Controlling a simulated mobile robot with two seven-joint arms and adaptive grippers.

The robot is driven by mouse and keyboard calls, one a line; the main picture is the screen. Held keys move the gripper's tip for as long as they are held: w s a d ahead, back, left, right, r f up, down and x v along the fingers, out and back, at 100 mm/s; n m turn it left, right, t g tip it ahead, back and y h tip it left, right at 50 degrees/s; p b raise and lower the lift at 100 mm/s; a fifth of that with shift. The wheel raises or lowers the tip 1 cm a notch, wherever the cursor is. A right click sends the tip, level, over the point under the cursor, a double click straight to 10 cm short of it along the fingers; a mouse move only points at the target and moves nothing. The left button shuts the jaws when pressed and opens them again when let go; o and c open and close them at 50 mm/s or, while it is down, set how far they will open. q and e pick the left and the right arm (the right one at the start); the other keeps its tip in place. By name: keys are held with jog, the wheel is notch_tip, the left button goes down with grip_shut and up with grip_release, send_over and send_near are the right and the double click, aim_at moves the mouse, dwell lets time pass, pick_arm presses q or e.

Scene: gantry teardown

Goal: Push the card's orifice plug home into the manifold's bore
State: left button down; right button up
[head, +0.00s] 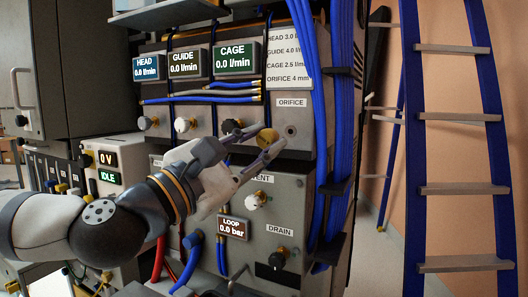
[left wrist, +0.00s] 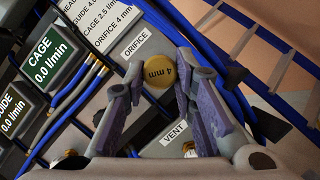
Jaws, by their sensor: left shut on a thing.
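The brass orifice plug (head: 268,136) is held between the fingertips of my left gripper (head: 261,142), which is shut on it. In the left wrist view the plug (left wrist: 158,72) shows its round face marked "4 mm" between the two fingers. The manifold's bore (head: 291,130) is a small dark round hole under the ORIFICE label (head: 292,102). In the head view the plug appears just left of the bore and apart from it. The card (head: 289,56) on the manifold lists "ORIFICE 4 mm". My right gripper is not in view.
Thick blue hoses (head: 343,90) run down the right side of the panel. A blue ladder (head: 462,120) stands at the right.

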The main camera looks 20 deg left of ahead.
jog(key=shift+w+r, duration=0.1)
pick_arm(q)
jog(key=shift+w+f, duration=0.1)
jog(key=shift+w, duration=0.2)
jog(key=w, duration=0.1)
jog(key=w+b, duration=0.1)
jog(key=w, duration=0.2)
jog(key=shift+d+f, duration=0.15)
jog(key=shift+d, duration=0.1)
jog(key=shift+w+b, duration=0.3)
jog(key=shift+w, duration=0.1)
jog(key=shift+w+r, duration=0.1)
jog(key=shift+r, duration=0.1)
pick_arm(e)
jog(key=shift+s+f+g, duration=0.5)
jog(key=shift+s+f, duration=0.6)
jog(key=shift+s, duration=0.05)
pick_arm(q)
jog(key=shift+w, duration=0.1)
jog(key=shift+w+d, duration=0.15)
jog(key=shift+w, duration=0.5)
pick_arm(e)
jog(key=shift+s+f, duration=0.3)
pick_arm(q)
jog(key=shift+w+b, duration=0.15)
jog(key=shift+b, duration=0.15)
